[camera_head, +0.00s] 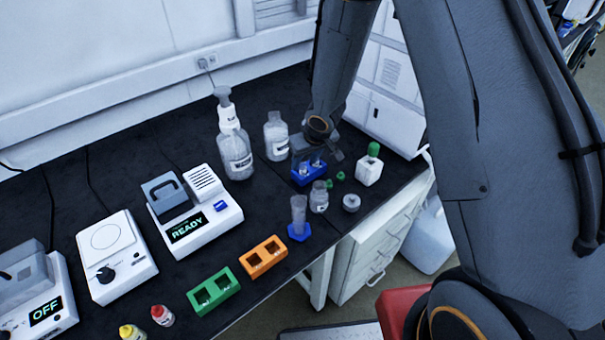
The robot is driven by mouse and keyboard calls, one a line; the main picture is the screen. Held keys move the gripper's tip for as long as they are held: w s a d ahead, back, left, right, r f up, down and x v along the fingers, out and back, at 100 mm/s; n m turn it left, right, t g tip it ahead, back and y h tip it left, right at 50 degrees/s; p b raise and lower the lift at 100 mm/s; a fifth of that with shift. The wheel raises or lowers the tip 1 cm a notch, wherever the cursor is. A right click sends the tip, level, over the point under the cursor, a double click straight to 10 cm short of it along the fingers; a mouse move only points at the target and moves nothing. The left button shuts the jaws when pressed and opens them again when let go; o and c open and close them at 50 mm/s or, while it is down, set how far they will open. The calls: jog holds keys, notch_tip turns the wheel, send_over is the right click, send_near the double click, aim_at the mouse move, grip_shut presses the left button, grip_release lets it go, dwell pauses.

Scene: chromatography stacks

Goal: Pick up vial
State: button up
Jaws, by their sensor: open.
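A blue rack (308,179) stands on the dark bench at the right, holding small clear vials (303,169). My gripper (320,154) is open, pointing down right at the rack and overlapping its back part in the picture. I cannot tell whether its fingers are around a vial or only above it. The gripper and wrist hide part of the rack and the vials.
A green-capped bottle (369,166) stands right of the rack. A clear jar (319,197), small green caps and a grey-lidded jar (351,202) lie in front. A cylinder (298,215) on a blue base, orange (263,258) and green (214,293) racks stand nearer. Bottles (276,137) stand behind left.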

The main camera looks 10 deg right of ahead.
aim_at(304, 166)
jog(key=shift+x, duration=1.3)
grip_shut()
jog(key=shift+r, duration=0.15)
notch_tip(304, 166, up, 8)
jog(key=p, duration=0.7)
jog(key=shift+r+p, duration=0.4)
jog(key=shift+r, duration=0.45)
